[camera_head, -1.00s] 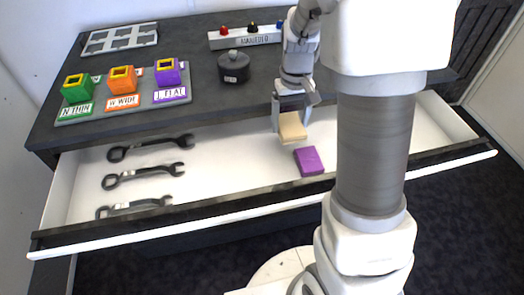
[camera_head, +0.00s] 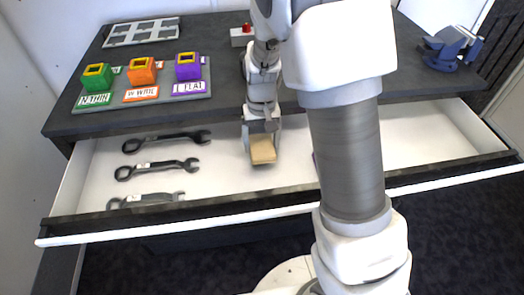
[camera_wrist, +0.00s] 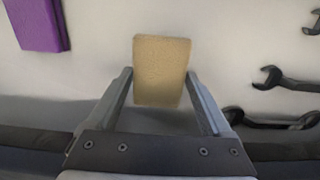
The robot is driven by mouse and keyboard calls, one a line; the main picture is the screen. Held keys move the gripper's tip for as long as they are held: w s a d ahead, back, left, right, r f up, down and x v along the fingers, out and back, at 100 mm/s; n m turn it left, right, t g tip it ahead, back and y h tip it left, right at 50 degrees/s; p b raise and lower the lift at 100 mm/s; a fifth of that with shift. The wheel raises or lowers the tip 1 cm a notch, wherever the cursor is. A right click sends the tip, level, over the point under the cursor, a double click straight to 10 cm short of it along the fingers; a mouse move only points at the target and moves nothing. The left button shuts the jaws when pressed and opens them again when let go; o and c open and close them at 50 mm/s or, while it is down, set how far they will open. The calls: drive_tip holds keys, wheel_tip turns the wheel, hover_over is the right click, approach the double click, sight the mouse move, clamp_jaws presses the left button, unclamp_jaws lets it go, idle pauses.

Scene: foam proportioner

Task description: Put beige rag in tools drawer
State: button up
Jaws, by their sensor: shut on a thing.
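The beige rag (camera_head: 263,150) is a small flat block held at the tip of my gripper (camera_head: 262,132). My gripper is shut on it, over the middle of the open tools drawer (camera_head: 225,165). In the wrist view the beige rag (camera_wrist: 162,70) shows at the ends of the two fingers of my gripper (camera_wrist: 163,95), above the white drawer floor. I cannot tell whether the rag touches the floor. The drawer is pulled out below the dark worktop.
Several dark wrenches (camera_head: 157,168) lie in the drawer's left part. A purple block (camera_wrist: 38,22) lies in the drawer, mostly hidden by my arm in the head view. Green, orange and purple holders (camera_head: 141,71) and a blue vise (camera_head: 450,46) stand on the worktop (camera_head: 225,45).

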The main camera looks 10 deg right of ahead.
sight(262, 145)
drive_tip(key=shift+f+b, duration=0.45)
drive_tip(key=shift+f, duration=1.45)
drive_tip(key=shift+f, duration=0.1)
drive_tip(key=o, duration=1.1)
